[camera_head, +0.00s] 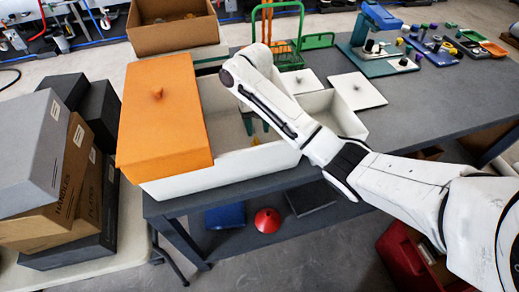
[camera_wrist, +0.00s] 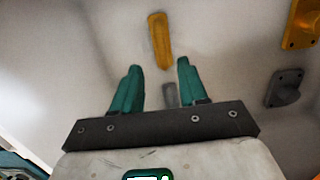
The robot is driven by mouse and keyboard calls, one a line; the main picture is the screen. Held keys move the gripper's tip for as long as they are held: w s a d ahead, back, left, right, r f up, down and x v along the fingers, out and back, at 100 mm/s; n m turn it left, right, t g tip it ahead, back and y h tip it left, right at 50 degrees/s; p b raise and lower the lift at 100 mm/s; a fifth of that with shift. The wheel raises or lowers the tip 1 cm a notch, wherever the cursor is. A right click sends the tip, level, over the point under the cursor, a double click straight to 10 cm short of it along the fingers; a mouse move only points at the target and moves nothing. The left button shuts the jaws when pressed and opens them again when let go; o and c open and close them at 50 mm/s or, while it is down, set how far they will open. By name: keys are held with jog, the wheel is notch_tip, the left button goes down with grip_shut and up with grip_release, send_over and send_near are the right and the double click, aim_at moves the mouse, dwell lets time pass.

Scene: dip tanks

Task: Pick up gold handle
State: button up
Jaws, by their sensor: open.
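An elongated gold piece (camera_wrist: 159,40), likely the gold handle, lies on the white tank floor in the wrist view, just beyond the gap between my fingertips. A second gold piece (camera_wrist: 302,22), with holes at its end, lies at the top right of that view. My gripper (camera_wrist: 157,68) has teal fingers spread apart with nothing between their tips. In the head view my gripper reaches down into the white tank (camera_head: 212,110), largely hidden by my arm. A small yellow-gold bit (camera_head: 254,142) shows just below the fingers there.
Two grey pieces, one (camera_wrist: 170,95) between the fingers' bases and one (camera_wrist: 285,88) at right, lie in the tank. An orange lid (camera_head: 165,120) covers the tank's left part. Tank walls surround my gripper. White lids (camera_head: 357,90) and a green rack (camera_head: 282,50) stand nearby.

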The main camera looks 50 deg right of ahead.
aim_at(258, 142)
jog(key=f+b, duration=0.2)
jog(key=f, duration=0.1)
jog(key=s+a+f+b, duration=0.1)
jog(key=f, duration=0.1)
jog(key=shift+s+a+f+p, duration=0.1)
jog(key=shift+f+p, duration=0.25)
jog(key=shift+f, duration=0.45)
grip_shut()
